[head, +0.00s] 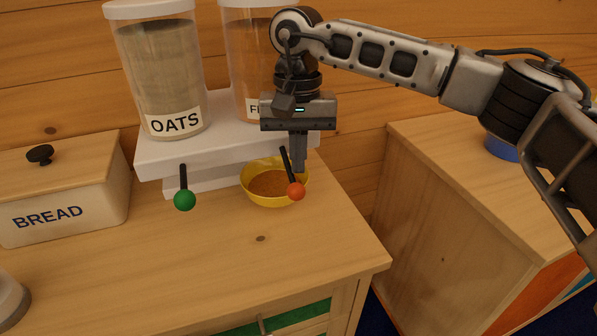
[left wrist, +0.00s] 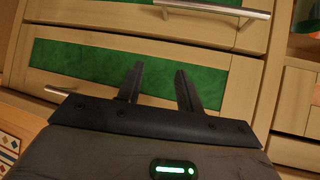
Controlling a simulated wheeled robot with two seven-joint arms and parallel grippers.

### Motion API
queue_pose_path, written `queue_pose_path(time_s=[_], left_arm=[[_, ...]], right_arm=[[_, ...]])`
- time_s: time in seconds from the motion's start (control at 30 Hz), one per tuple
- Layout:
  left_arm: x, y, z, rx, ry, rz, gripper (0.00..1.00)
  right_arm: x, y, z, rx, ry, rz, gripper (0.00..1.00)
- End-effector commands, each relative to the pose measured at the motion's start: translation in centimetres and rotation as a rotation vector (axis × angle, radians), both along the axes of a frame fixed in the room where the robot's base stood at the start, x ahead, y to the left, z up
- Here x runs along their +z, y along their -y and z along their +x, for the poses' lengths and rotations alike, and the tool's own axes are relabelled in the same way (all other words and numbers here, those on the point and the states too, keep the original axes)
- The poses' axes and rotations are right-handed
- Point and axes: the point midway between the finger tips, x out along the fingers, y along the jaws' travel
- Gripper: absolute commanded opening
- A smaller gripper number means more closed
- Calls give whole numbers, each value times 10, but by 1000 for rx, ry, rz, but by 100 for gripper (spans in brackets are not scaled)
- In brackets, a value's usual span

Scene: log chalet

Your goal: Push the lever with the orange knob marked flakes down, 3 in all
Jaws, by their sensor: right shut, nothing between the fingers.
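The lever with the orange knob (head: 296,191) hangs from the front of the white dispenser stand (head: 215,140) in the head view, its black rod tilted down. Above it stands the flakes container (head: 247,70), its label mostly hidden by my right arm. My right gripper (head: 299,170) is shut and empty, pointing down just behind and above the orange knob; whether it touches the lever I cannot tell. A yellow bowl (head: 249,196) with brown contents sits under the lever. My left gripper (left wrist: 157,85) is open and empty in the left wrist view, in front of green-panelled drawers.
The oats container (head: 160,75) and a green-knobbed lever (head: 185,200) are on the left. A bread box (head: 60,195) stands further left. A blue bowl (head: 500,148) sits on the right cabinet. The counter front (head: 200,260) is clear. Drawer handles (left wrist: 215,10) face my left gripper.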

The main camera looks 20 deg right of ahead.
Motion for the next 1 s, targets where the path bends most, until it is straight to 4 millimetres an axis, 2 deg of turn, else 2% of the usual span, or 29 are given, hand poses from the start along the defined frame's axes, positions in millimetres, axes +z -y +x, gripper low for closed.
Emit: queue_pose_path(time_s=[0.23,0.57,0.73,0.9,1.0], left_arm=[[4,2,4,-2,5,-5,36],[2,3,7,-3,9,-9,36],[8,3,7,-4,15,-11,36],[14,3,4,-5,9,-8,36],[12,2,1,-6,3,-6,36]], right_arm=[[2,-1,0,1,3,2,0],[80,1,8,0,5,4,0],[121,3,11,-1,3,1,0],[149,4,13,0,2,-1,0],[156,4,14,0,1,1,0]])
